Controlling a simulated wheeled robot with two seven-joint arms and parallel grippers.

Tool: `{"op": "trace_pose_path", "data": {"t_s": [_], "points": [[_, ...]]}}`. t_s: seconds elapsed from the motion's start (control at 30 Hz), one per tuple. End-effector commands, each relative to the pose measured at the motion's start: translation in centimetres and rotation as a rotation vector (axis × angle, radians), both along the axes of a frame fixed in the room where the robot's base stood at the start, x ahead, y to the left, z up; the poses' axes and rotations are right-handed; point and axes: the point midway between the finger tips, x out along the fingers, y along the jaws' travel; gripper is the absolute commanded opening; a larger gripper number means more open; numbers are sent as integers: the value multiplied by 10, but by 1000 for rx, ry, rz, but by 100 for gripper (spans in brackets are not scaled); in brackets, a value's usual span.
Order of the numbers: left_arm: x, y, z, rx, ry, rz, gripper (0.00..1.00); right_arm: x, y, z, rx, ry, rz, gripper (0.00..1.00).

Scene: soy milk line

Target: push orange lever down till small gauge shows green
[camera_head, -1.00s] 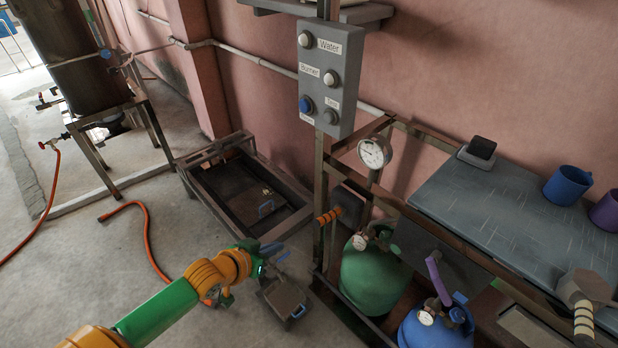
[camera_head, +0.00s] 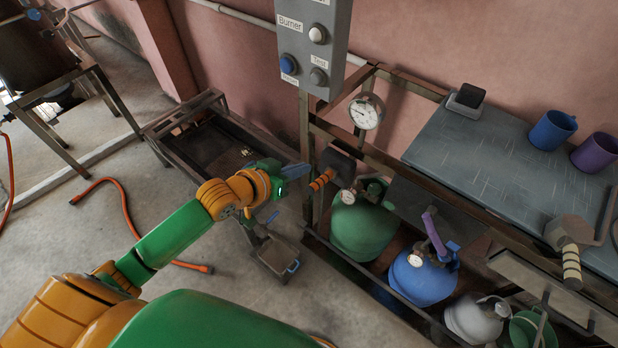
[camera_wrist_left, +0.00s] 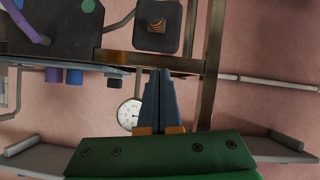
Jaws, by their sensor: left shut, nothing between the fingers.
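The orange lever (camera_head: 322,180), with dark bands, sticks out from a dark box (camera_head: 338,163) on the frame's left post. Its end also shows in the wrist view (camera_wrist_left: 157,25), seen upside down and beyond my fingertips. A small gauge (camera_head: 348,196) sits just below right of the lever, by the green tank (camera_head: 362,228); its face is too small to read. My left gripper (camera_head: 304,168) is shut and empty, its blue fingers just left of and slightly above the lever. I cannot tell whether they touch; in the wrist view a gap shows beyond the fingertips (camera_wrist_left: 165,72).
A larger gauge (camera_head: 366,111) is above right of the lever. A grey button panel (camera_head: 315,45) hangs above. The grey table (camera_head: 480,160) holds a blue cup (camera_head: 552,129) and a purple cup (camera_head: 596,152). A blue tank (camera_head: 422,276) stands right of the green one.

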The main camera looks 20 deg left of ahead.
Motion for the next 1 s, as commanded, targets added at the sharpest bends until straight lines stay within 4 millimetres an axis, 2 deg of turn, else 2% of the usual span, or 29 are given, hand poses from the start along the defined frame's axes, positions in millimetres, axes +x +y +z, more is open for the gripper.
{"op": "trace_pose_path", "data": {"t_s": [0.17, 0.3, 0.43, 0.83, 1.0], "points": [[31, -14, -18, -1, -2, 0, 0, 0, 4, -2, 7, -1, -2, 50], [22, -16, -41, 1, 5, -1, 0, 0, 4, 1, 8, 0, -2, 50], [19, -17, -52, 1, 2, -1, 0, 0, 4, 1, 8, 0, -2, 50], [17, -17, -56, 2, -1, -1, 0, 0, 2, 0, 4, -1, -1, 50], [16, -16, -62, -7, -25, -1, 0, 0, 1, -9, 2, -2, 0, 50]]}}
